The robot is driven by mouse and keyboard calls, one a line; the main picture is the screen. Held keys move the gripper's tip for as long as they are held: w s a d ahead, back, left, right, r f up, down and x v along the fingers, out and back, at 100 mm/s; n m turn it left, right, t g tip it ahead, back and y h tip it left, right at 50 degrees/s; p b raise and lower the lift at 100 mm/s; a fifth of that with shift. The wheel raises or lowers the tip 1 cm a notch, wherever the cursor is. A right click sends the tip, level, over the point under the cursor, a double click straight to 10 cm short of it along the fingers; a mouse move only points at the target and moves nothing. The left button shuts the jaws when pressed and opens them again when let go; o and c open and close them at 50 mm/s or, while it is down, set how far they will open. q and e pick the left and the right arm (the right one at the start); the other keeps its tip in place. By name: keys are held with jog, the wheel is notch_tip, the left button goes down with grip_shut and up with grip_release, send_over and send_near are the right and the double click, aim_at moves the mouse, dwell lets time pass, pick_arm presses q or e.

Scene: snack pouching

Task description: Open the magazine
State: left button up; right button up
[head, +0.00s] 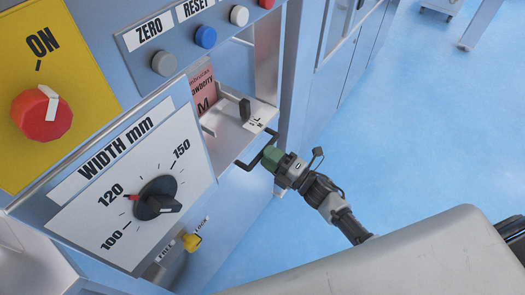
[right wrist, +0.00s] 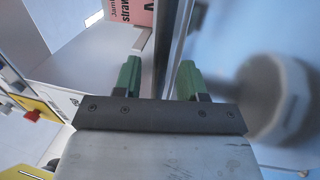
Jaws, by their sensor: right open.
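The magazine (head: 222,140) is a pale tray in a recess of the blue machine, with a pink strawberry-labelled stack (head: 203,92) at its back. The stack also shows at the top of the right wrist view (right wrist: 132,10). A small black block (head: 245,109) stands up on the tray. A dark bar handle (head: 243,164) sticks out at the magazine's front. My right gripper (head: 271,158) has green fingertips and is at the handle's outer end. In the right wrist view the fingers (right wrist: 160,80) are apart, with a narrow upright strip between them; contact is unclear. My left gripper is out of view.
The machine front carries a red ON knob (head: 41,113), a width dial (head: 157,198), a yellow lock knob (head: 191,241) and several buttons (head: 205,37). A blurred grey round part (right wrist: 280,100) is close beside the fingers. Blue floor (head: 430,120) is open at right.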

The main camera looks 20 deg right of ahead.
jog(key=shift+x, duration=1.35)
grip_shut()
